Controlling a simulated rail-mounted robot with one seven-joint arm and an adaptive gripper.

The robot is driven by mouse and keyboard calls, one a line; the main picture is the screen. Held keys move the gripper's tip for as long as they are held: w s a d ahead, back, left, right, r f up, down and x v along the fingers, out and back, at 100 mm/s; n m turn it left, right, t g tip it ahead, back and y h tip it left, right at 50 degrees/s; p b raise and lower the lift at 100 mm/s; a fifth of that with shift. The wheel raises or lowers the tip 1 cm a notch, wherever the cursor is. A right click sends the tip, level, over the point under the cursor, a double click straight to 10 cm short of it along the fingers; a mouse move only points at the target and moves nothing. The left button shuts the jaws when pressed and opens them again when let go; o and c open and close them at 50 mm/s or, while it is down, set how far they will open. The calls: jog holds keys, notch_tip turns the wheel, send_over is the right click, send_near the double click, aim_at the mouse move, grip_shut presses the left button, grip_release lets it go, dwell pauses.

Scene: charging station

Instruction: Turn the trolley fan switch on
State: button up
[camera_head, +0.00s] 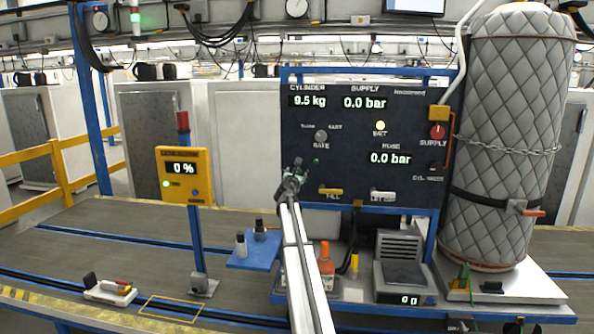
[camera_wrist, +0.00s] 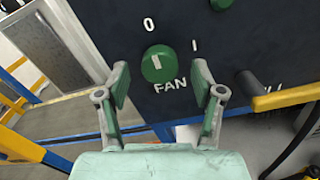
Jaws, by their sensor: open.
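The fan switch (camera_wrist: 158,64) is a round green knob with a white mark, labelled FAN, on the dark panel in the wrist view. "0" is printed above it and "I" to its upper right. The white mark stands nearly upright, pointing roughly toward 0. My gripper (camera_wrist: 161,83) is open, with one finger on each side of the knob's lower part; I cannot tell whether they touch it. In the head view my gripper (camera_head: 293,181) is at the left edge of the control panel (camera_head: 350,128), and the fan switch is not clearly visible there.
A yellow-handled lever (camera_wrist: 288,97) is right of my gripper, and another green knob (camera_wrist: 222,3) is above. A quilted cylinder (camera_head: 508,150) stands right of the panel. A yellow box (camera_head: 184,177) on a post stands left. Bottles and a scale (camera_head: 403,280) are below the panel.

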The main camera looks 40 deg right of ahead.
jog(key=shift+p+x, duration=0.3)
jog(key=shift+x, duration=1.35)
jog(key=c, duration=1.1)
jog(key=shift+c, duration=0.2)
